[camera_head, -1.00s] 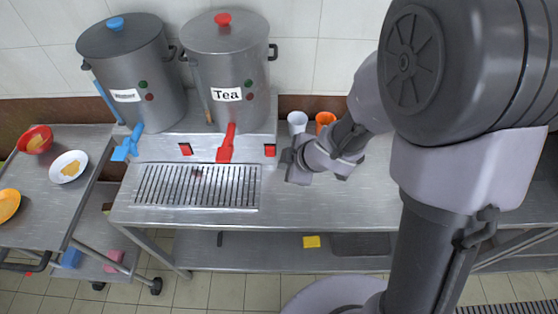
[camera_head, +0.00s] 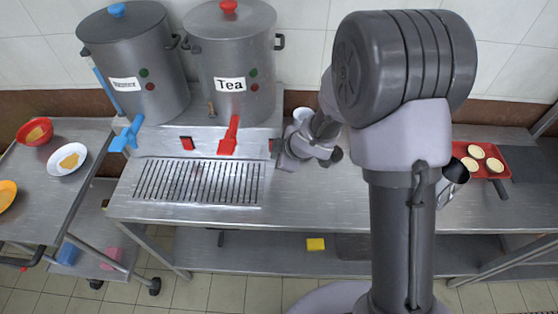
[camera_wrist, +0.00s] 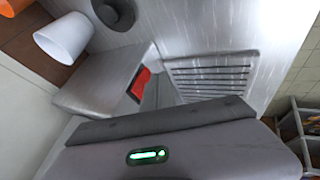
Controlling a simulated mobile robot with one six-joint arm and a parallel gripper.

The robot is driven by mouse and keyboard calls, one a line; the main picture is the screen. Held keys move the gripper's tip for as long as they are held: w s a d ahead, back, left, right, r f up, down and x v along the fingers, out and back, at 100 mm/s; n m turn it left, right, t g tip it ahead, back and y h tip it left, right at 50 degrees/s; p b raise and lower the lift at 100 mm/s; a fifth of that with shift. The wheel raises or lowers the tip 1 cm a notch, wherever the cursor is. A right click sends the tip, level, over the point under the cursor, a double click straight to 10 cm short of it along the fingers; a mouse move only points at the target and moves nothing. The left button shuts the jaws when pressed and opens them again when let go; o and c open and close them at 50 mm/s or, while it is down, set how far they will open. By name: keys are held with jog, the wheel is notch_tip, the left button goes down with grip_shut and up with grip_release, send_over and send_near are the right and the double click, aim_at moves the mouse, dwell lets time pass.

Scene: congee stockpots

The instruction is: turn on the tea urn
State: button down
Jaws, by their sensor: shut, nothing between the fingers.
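The tea urn (camera_head: 228,62) is a grey pot labelled "Tea", with a red lid knob, a red tap lever (camera_head: 230,136) and green and red dots on its side. It stands on a metal base. A red rocker switch (camera_wrist: 140,84) on the base front shows in the wrist view; in the head view my gripper hides most of it. My gripper (camera_head: 283,160) is shut and empty, close to that switch at the base's right end. I cannot tell whether it touches. In the wrist view the gripper body fills the bottom, and its fingertips are hard to make out.
A second urn (camera_head: 135,62) with a blue tap (camera_head: 127,135) and its own red switch (camera_head: 187,143) stands left. A drip grate (camera_head: 198,184) lies in front. A white cup (camera_wrist: 64,38) and an orange cup (camera_wrist: 14,6) stand beside the base. A red tray (camera_head: 500,170) sits right.

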jog(key=shift+w, duration=0.4)
jog(key=shift+w+p, duration=0.2)
jog(key=shift+p, duration=0.25)
jog(key=shift+f, duration=0.15)
jog(key=shift+r+p, duration=0.7)
jog(key=shift+r, duration=0.15)
jog(key=shift+s, duration=0.1)
